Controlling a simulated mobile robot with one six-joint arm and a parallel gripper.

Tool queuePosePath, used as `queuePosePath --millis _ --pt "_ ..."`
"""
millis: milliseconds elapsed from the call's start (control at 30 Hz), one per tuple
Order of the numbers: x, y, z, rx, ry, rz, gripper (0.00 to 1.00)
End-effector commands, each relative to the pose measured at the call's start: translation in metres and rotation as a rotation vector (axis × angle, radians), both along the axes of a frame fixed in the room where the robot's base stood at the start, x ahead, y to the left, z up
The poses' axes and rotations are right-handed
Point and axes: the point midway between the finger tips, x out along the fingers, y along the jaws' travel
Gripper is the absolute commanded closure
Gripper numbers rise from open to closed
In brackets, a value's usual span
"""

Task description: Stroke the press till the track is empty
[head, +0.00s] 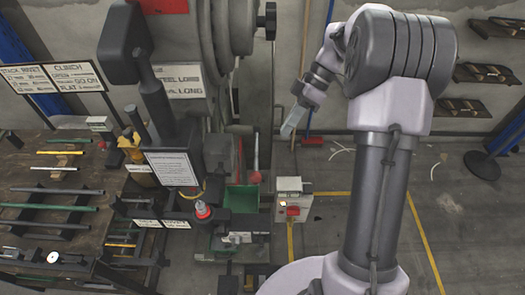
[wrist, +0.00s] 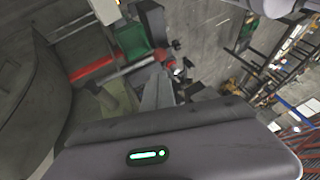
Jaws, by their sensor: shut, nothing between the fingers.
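The press (head: 155,110) stands left of centre in the head view, a dark upright body with a white printed label on its front. A red-topped part (head: 203,210) sits low in front of it. A lever with a red grip (head: 256,160) stands at its right side. I cannot make out the track or any rivets on it. My gripper (head: 288,130) is shut and empty, up and to the right of the press and apart from it. In the wrist view, a red part (wrist: 168,62) and a green box (wrist: 132,38) show beyond a grey housing across the bottom.
A workbench (head: 45,225) with several rods and bars lies at the left. Two signs stand behind it. A white box with a red button (head: 292,210) is right of the press. Wall shelves (head: 485,73) hang at the right. The floor at the right is mostly clear.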

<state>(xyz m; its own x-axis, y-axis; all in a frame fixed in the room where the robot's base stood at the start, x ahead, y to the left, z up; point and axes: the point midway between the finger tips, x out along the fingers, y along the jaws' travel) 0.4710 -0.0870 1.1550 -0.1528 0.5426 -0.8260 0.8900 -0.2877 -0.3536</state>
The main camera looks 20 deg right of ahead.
Motion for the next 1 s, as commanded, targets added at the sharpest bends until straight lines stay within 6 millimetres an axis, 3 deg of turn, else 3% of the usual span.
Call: queuePosePath --millis 267,733,1000 --pt "-0.002 0.005 -0.010 -0.001 0.001 0.002 1.00" --pt "-0.017 0.059 -0.093 -0.002 0.002 0.001 1.00" --pt "-0.022 0.075 -0.116 -0.002 0.000 -0.001 1.00"
